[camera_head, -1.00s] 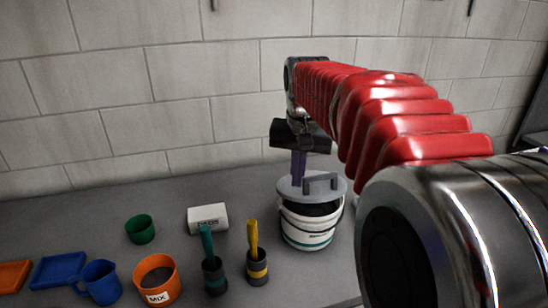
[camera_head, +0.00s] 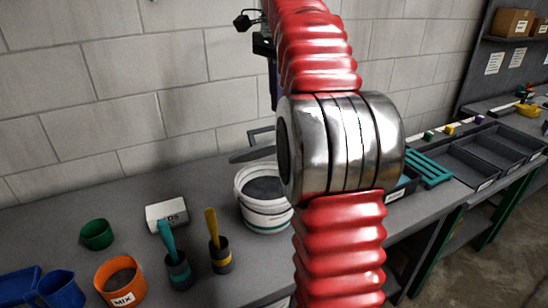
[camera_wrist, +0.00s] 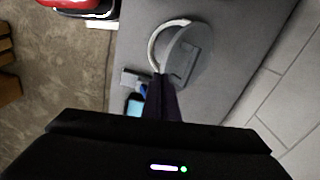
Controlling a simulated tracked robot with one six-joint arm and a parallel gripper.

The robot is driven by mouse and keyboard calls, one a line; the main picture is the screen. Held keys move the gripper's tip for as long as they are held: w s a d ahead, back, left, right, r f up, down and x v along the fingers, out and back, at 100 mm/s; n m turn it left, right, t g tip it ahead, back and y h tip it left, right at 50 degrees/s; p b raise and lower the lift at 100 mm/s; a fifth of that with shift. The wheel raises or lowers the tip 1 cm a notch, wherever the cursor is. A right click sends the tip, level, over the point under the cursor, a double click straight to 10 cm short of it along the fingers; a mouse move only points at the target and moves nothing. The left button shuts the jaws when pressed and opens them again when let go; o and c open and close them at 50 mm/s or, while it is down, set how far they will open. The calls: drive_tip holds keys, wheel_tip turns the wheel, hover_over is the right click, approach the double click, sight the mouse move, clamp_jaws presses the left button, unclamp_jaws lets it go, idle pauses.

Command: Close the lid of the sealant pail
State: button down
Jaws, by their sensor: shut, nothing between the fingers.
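The white sealant pail (camera_head: 262,218) stands on the bench, its dark inside showing. Its grey lid (camera_head: 252,154) is raised above the rim, seen nearly edge-on, with a handle (camera_head: 261,135) on top. My arm covers the right side of the pail and lid. In the wrist view the lid (camera_wrist: 197,60) is a grey disc, with a white crescent of the pail (camera_wrist: 158,38) beside it. My gripper (camera_wrist: 160,80) is shut and empty, its fingertips near the lid's edge there; contact cannot be told. The fingers are hidden in the head view.
Left of the pail are a white box (camera_head: 166,213), cups holding a teal brush (camera_head: 167,238) and a yellow brush (camera_head: 212,228), an orange MIX cup (camera_head: 120,285), a green cup (camera_head: 97,234) and a blue mug (camera_head: 62,290). Dark trays (camera_head: 480,160) lie right. A block wall stands behind.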

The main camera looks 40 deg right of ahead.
drive_tip(key=shift+w+a+f+m+g, duration=0.4)
drive_tip(key=shift+w+a+f+m, duration=0.2)
drive_tip(key=shift+f+m, duration=0.2)
wheel_tip(320, 180, down, 14)
drive_tip(key=s, duration=0.1)
drive_tip(key=shift+s+r, duration=0.2)
drive_tip(key=shift+s, duration=0.05)
idle(0.5)
drive_tip(key=shift+a, duration=0.1)
idle(1.4)
drive_tip(key=shift+w+r, duration=0.25)
drive_tip(key=shift+r, duration=2.05)
drive_tip(key=shift+w+r, duration=0.25)
drive_tip(key=shift+r, duration=2)
drive_tip(key=shift+w+r, duration=0.25)
drive_tip(key=shift+r, duration=2.05)
